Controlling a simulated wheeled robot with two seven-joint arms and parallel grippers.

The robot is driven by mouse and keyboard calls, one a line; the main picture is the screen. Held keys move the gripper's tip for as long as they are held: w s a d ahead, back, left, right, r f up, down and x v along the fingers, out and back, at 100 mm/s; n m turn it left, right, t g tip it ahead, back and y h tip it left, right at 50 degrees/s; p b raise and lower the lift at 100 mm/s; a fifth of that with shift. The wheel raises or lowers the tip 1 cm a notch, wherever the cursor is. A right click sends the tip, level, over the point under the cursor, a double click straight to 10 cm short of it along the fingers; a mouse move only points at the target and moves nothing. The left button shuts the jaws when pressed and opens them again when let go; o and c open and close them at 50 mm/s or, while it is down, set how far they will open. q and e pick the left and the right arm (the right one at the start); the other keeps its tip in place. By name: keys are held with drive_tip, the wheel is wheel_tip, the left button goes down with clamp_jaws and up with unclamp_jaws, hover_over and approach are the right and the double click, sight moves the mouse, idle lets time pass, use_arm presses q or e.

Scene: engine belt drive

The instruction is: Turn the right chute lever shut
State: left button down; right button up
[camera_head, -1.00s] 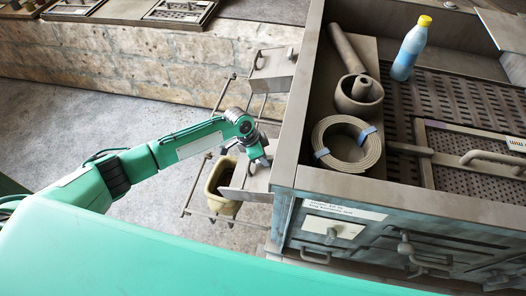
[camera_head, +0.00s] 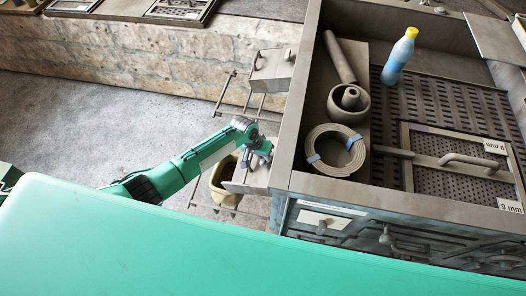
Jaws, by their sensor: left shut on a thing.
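Two metal chutes stick out from the left side of the machine. The near chute (camera_head: 240,183) is above a yellowish bin (camera_head: 221,186). My left gripper (camera_head: 258,158) is at the top of this chute, beside the machine wall. It is shut on the near chute's lever, which is mostly hidden behind the fingers and wrist. The far chute (camera_head: 272,73) has its own small lever (camera_head: 257,60), free of any gripper. My right gripper is out of view.
The machine's box holds a rolled belt (camera_head: 337,150), a grey cup-like part (camera_head: 347,104), a blue bottle with a yellow cap (camera_head: 399,57) and a handled sieve (camera_head: 460,180). Thin metal rails (camera_head: 222,95) surround the chutes. The floor (camera_head: 110,120) left of them is clear.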

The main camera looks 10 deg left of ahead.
use_arm(q)
drive_tip(key=shift+w+r+n+p, duration=0.1)
drive_tip(key=shift+r+n+p, duration=0.05)
drive_tip(key=shift+n+p, duration=0.8)
drive_tip(key=shift+n, duration=0.25)
drive_tip(key=c, duration=1.3)
unclamp_jaws()
drive_tip(key=shift+a+r, duration=0.15)
drive_tip(key=shift+r, duration=0.4)
drive_tip(key=b+v, duration=0.2)
drive_tip(key=v, duration=1)
drive_tip(key=shift+r+b, duration=0.25)
drive_tip(key=shift+b, duration=0.15)
